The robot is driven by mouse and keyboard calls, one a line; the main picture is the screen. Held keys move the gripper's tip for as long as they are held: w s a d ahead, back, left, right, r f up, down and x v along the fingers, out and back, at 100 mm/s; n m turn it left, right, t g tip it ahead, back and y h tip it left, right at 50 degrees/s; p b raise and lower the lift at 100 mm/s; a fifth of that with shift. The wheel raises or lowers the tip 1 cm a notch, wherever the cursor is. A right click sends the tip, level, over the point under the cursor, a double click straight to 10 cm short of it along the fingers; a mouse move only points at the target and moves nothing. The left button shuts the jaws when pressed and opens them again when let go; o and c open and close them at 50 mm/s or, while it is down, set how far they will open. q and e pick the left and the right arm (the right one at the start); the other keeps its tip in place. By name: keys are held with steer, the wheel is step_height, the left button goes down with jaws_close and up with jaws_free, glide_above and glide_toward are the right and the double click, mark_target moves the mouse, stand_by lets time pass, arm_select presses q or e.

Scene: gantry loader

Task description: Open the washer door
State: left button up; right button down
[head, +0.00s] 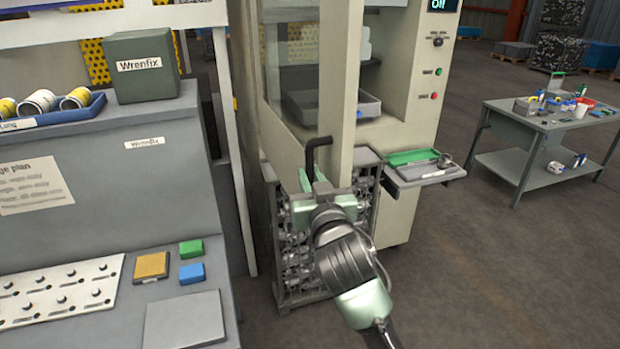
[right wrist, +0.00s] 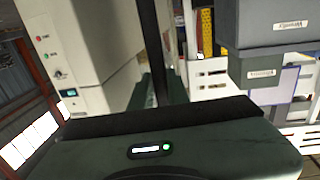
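The washer (head: 409,75) is a tall cream machine in the middle of the head view. Its door has a cream upright edge (head: 340,75) and a black bent handle (head: 318,145). The inside with a grey tray (head: 365,106) shows to the right of this edge, so the door does not cover the whole opening. My right gripper (head: 313,178) is at the handle, its pale green fingers pointing at the handle's lower part. Whether they grip it is unclear. A black upright bar (right wrist: 163,50), apparently the handle, stands before the right wrist camera. My left gripper is out of view.
A rack of metal parts (head: 297,260) stands below the door, near my right arm. A small shelf with a green tray (head: 413,157) juts out at right. A grey control desk (head: 150,205) is at left. A side table (head: 545,125) stands beyond free floor.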

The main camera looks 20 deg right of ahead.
steer(key=c, duration=1.6)
jaws_free()
steer(key=shift+r, duration=0.4)
steer(key=shift+c, duration=0.2)
steer(key=s+b, duration=0.2)
steer(key=s, duration=0.5)
steer(key=shift+a+f, duration=0.3)
steer(key=shift+a, duration=0.05)
steer(key=shift+s, duration=0.1)
